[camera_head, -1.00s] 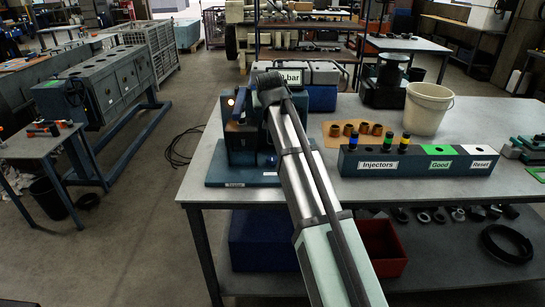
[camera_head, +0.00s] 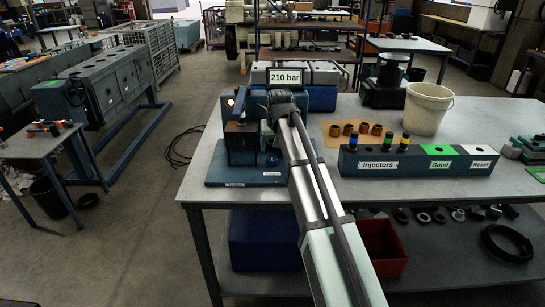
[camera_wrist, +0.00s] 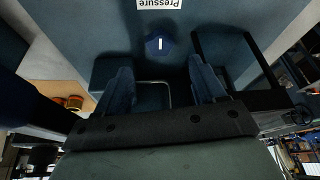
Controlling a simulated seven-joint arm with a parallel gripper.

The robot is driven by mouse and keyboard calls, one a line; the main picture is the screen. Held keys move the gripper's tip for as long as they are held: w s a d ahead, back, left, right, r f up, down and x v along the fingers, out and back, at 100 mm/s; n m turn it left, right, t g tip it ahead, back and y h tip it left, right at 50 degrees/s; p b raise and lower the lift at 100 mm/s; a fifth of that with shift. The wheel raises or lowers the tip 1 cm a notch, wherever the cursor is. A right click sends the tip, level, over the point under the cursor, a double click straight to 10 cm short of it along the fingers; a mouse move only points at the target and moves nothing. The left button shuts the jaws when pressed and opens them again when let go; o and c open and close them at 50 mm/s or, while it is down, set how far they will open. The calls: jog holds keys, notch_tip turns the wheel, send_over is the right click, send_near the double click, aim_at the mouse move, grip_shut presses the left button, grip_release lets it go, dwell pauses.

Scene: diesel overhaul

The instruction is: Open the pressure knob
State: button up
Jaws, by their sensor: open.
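The pressure knob (camera_wrist: 160,44) is a small dark blue knob with a white mark, below an upside-down "Pressure" label (camera_wrist: 158,4) in the wrist view. My gripper (camera_wrist: 161,78) is open, with one finger on each side of the picture's middle. The knob shows beyond the fingertips, roughly between them, and I see no finger closed on it. In the head view the tester (camera_head: 240,142) stands at the left of the bench, and a display (camera_head: 286,77) above it reads 210 bar. My arm's end covers part of the tester there; knob and fingers are hidden.
A row of injectors stands in a blue holder (camera_head: 415,167) marked Injectors, Good and Reset, right of my arm. Several brown rings (camera_head: 358,129) and a white bucket (camera_head: 428,107) are behind it. The bench front left of my arm (camera_head: 235,197) is clear.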

aim_at(272, 158)
jog(key=x, duration=0.7)
jog(key=shift+w+f, duration=0.15)
jog(key=shift+f, duration=0.2)
jog(key=shift+c, duration=0.4)
jog(key=c, duration=1)
jog(key=shift+o, duration=0.2)
jog(key=shift+n+y, duration=0.3)
jog(key=shift+n, duration=0.5)
jog(key=o, duration=1)
jog(key=shift+o, duration=0.2)
jog(key=shift+r, duration=0.1)
jog(key=v, duration=1.3)
jog(key=shift+r, duration=0.35)
